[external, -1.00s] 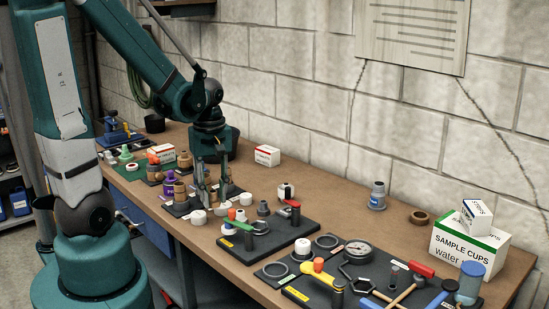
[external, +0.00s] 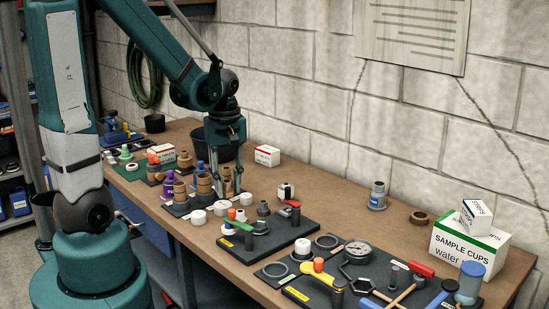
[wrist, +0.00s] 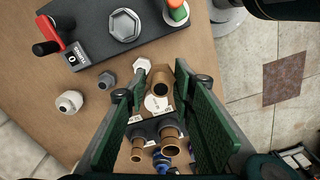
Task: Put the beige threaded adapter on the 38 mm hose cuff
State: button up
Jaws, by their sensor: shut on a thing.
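The brown-beige adapter (wrist: 161,84), a short tube with a dark round opening, is between the green-padded fingers of my gripper (wrist: 160,92) in the wrist view. My gripper (external: 229,178) is shut on it, over the right end of the dark fittings tray (external: 176,212) in the external view. The adapter's lower end and any gap to the tray are hard to make out. Two similar brown fittings (external: 204,183) (external: 180,190) stand on the tray to the left. I cannot tell which part is the 38 mm hose cuff.
A black bucket (external: 220,138) is behind.

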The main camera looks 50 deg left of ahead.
jog(key=w+d+r+m+p, duration=0.1)
jog(key=w+r, duration=0.1)
jog(key=w, duration=0.4)
jog(key=w+d+r+m+p, duration=0.1)
jog(key=w+d+r, duration=0.1)
jog(key=w, duration=0.5)
notch_tip(320, 180, up, 3)
jog(key=m+p, duration=0.6)
send_over(380, 183)
jog(key=shift+s+r, duration=0.1)
jog(key=shift+s, duration=0.05)
jog(key=shift+f+p, duration=0.3)
jog(key=shift+f, duration=2.85)
jog(key=shift+f, duration=1.85)
jog(key=shift+f, duration=0.15)
